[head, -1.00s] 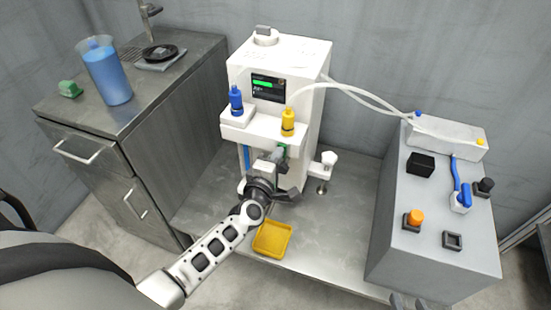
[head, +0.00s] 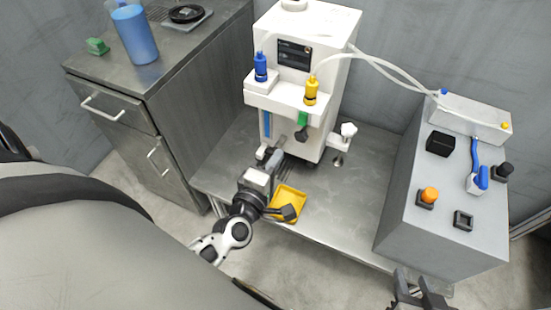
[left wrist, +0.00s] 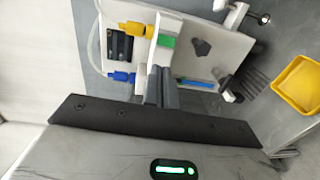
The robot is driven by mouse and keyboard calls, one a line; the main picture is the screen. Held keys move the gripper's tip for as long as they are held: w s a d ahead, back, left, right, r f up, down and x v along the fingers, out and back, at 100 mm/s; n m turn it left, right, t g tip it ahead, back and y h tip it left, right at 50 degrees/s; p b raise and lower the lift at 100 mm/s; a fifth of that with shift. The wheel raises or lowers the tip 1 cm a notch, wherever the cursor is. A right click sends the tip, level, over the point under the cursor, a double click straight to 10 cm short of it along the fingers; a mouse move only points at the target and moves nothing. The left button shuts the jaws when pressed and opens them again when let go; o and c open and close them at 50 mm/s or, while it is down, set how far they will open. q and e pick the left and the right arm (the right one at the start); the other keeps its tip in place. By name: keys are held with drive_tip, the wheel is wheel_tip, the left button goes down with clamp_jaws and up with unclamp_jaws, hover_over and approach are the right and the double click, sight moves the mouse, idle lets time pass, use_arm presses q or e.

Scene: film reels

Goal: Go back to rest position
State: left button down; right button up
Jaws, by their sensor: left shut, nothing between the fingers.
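My left gripper (head: 266,158) is in front of the lower part of the white machine (head: 340,70), left of the yellow tray (head: 291,199). Its fingers (left wrist: 162,87) are together with nothing between them in the left wrist view. The gripper is apart from that knob. Part of my left arm covers the tray's left side. My right gripper (head: 416,288) is at the bottom edge, partly cut off, with its fingers apart.
A steel cabinet (head: 185,65) at left holds a blue jug (head: 136,35), a green block (head: 97,46) and a black dish (head: 186,13). A grey control box (head: 437,235) with buttons stands right. The steel bench (head: 352,195) is clear between tray and box.

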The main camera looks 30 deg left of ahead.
idle(0.4)
use_arm(q)
drive_tip(key=s+d+m+g+h, duration=0.2)
drive_tip(key=s+m, duration=0.3)
drive_tip(key=m, duration=0.5)
drive_tip(key=s+d+f+m+g+h, duration=0.1)
drive_tip(key=s+d+m+g+h, duration=0.2)
drive_tip(key=m, duration=0.8)
drive_tip(key=shift+s+d+f+m+g, duration=0.3)
drive_tip(key=shift+s+d+g, duration=0.55)
drive_tip(key=shift+d, duration=0.35)
drive_tip(key=shift+s, duration=0.1)
